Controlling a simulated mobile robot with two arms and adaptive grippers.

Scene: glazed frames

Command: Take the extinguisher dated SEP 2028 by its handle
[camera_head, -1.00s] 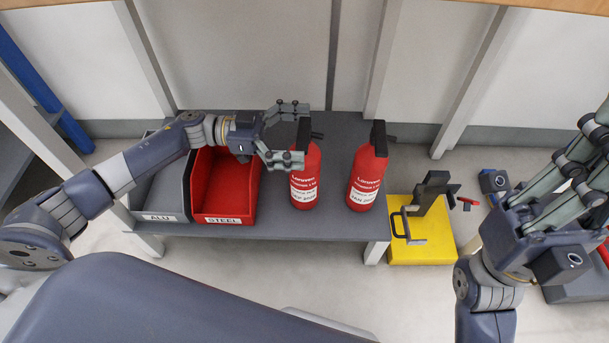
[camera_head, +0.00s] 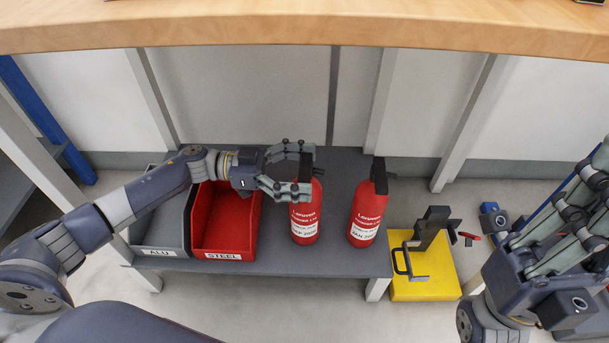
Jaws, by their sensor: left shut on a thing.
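Two red fire extinguishers with black tops stand upright side by side on a low grey shelf (camera_head: 275,258). The left extinguisher (camera_head: 307,217) has a white label whose date line is small and partly unclear, seeming to read SEP 2028. The right extinguisher (camera_head: 368,212) has a date that seems to begin with JAN. My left gripper (camera_head: 305,170) reaches in from the left and is shut on the left extinguisher's black handle, which its fingers partly hide. That extinguisher appears to rest on the shelf. My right gripper (camera_head: 580,205) is at the far right, away from both, its fingers spread and empty.
A grey bin (camera_head: 160,253) marked ALU and a red bin (camera_head: 223,255) marked STEEL stand left of the extinguishers. A wooden worktop (camera_head: 300,32) overhangs above.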

